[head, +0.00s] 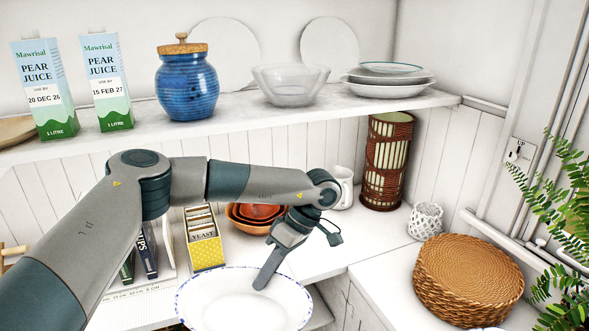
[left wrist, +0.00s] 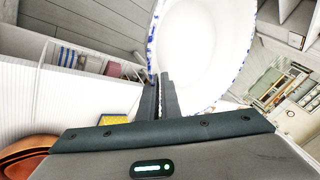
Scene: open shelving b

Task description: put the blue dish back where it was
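The dish is a wide white bowl (head: 215,300) with a blue-speckled rim, low in the middle of the head view and cut off by its bottom edge. My left gripper (head: 266,277) reaches down to its far right side, with a finger over the inside of the rim. In the left wrist view the dish (left wrist: 200,50) fills the top middle, and the left gripper's fingers (left wrist: 159,92) are close together on its rim. The left gripper is shut on the dish, which looks held up in front of the shelf. My right gripper is not in view.
The lower counter holds a yellow yeast box (head: 205,240), nested orange bowls (head: 243,222), a wicker lamp (head: 387,165) and a white mug (head: 342,187). Woven mats (head: 468,280) lie right. The upper shelf (head: 300,113) holds juice cartons, a blue jar (head: 187,85), a glass bowl and plates (head: 388,82).

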